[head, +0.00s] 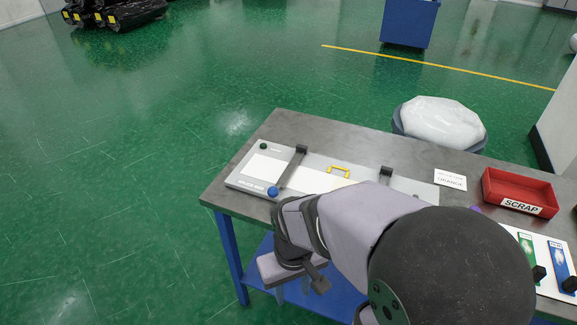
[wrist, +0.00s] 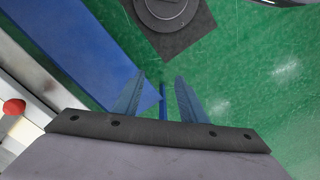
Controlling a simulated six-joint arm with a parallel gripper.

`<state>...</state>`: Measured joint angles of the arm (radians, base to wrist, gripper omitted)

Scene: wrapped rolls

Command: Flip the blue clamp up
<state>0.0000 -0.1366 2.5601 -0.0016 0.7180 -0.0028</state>
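The blue clamp (head: 288,171) is a dark lever with a blue ball knob (head: 273,191) at its near end, lying low across the left part of a pale grey board (head: 238,180) on the table. Its far end sits at a dark pivot block. My gripper (head: 292,291) is in front of and below the table's front edge, apart from the clamp. In the wrist view my gripper (wrist: 158,95) is open, with nothing between its two blue-grey fingers. The blue knob does not show in the wrist view.
A second dark clamp part (head: 385,175) and a yellow handle (head: 339,169) are on the board; my arm hides more. A red knob (wrist: 14,107) shows in the wrist view. A red scrap bin (head: 520,187) and a label panel (head: 528,240) are right.

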